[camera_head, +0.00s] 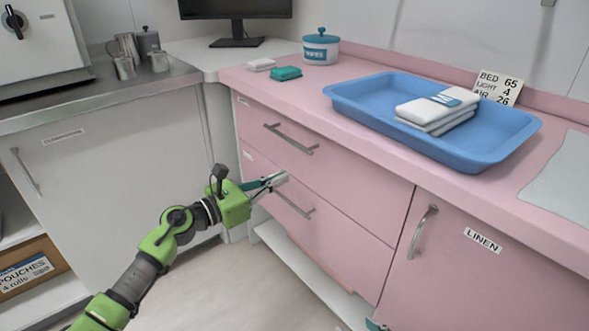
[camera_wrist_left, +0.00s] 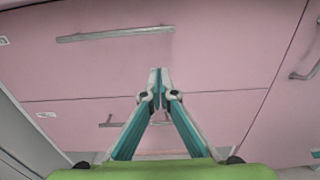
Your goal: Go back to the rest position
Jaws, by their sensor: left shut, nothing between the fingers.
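My left gripper (camera_head: 279,181) reaches in from the left in the head view, in front of the pink drawers. Its fingers are shut with nothing between them, close to the left end of the lower drawer handle (camera_head: 294,202). In the left wrist view the fingertips of my left gripper (camera_wrist_left: 160,72) meet in the middle. They overlap the drawer front, and I cannot tell whether they touch it. The upper drawer handle (camera_wrist_left: 115,35) shows above them there. In the head view a small teal piece at the bottom edge may be part of my right gripper; its fingers do not show.
Both drawers look closed. The pink counter above them holds a blue tray (camera_head: 350,108) with folded white cloths (camera_head: 437,108) and a lidded jar (camera_head: 321,48). A linen cupboard (camera_head: 480,270) stands right. A grey-topped cabinet (camera_head: 120,160) stands left. Open floor (camera_head: 235,285) lies below.

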